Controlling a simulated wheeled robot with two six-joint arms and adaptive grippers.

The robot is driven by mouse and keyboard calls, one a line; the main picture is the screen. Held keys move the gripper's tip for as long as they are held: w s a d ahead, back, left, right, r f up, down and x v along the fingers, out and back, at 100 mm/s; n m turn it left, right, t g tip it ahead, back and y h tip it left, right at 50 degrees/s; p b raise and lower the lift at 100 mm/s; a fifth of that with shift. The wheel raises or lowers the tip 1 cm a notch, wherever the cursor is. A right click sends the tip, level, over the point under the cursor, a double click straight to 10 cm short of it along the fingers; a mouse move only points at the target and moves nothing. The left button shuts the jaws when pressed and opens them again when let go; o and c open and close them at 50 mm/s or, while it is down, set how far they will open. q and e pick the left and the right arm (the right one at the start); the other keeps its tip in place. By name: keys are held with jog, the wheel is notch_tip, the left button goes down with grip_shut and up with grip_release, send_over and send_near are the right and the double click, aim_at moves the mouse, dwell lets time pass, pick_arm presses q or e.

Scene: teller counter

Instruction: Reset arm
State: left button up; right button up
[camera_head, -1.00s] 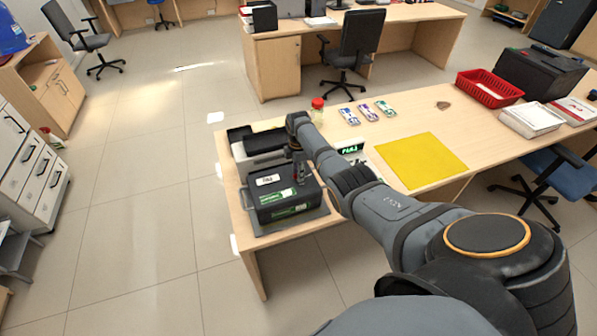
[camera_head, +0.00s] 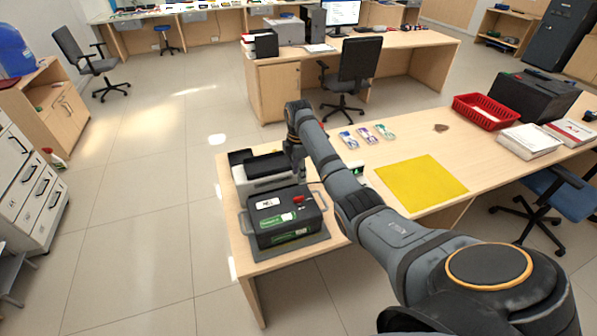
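My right arm reaches in from the lower right over the desk. Its gripper (camera_head: 297,160) points down above the desk's left part, behind a dark box with handles (camera_head: 283,214). The fingers are small and dark, and I cannot tell whether they are open or shut. The dark box has green and white labels and a red part on top, and sits on a grey mat. My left gripper does not show.
A grey-white machine (camera_head: 262,172) stands behind the box. A yellow mat (camera_head: 421,184), several small colourful packets (camera_head: 366,134), a red basket (camera_head: 487,111) and paper stacks (camera_head: 529,141) are on the desk (camera_head: 420,135). Office chairs (camera_head: 345,85) stand beyond.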

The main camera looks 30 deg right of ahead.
dwell(0.5)
jog(key=s+a+f+m, duration=0.1)
jog(key=f, duration=0.1)
jog(key=s+a+f, duration=0.1)
jog(key=s+f, duration=0.1)
jog(key=s+a+f+m, duration=0.1)
jog(key=s+f, duration=0.1)
jog(key=shift+f+m+t+h, duration=0.3)
jog(key=shift+h, duration=0.1)
jog(key=s+a+m+t, duration=0.1)
jog(key=s+a+m, duration=0.25)
jog(key=s, duration=0.45)
jog(key=s+a+m+t, duration=0.1)
jog(key=s+a+m, duration=0.25)
jog(key=s, duration=0.45)
jog(key=s+a+m+t, duration=0.1)
jog(key=s+a+m, duration=0.2)
jog(key=s+m, duration=0.35)
jog(key=s+d+f+n+g+b, duration=0.1)
jog(key=s+f, duration=0.1)
jog(key=f, duration=1.1)
jog(key=s+d+f+b, duration=0.1)
jog(key=s+d+f, duration=0.1)
jog(key=f, duration=1.2)
jog(key=s+f+g, duration=0.1)
jog(key=s+f, duration=1.6)
jog(key=s, duration=0.1)
jog(key=shift+s+d+f+b, duration=0.25)
jog(key=shift+d+f+b, duration=0.05)
jog(key=shift+d+b, duration=0.15)
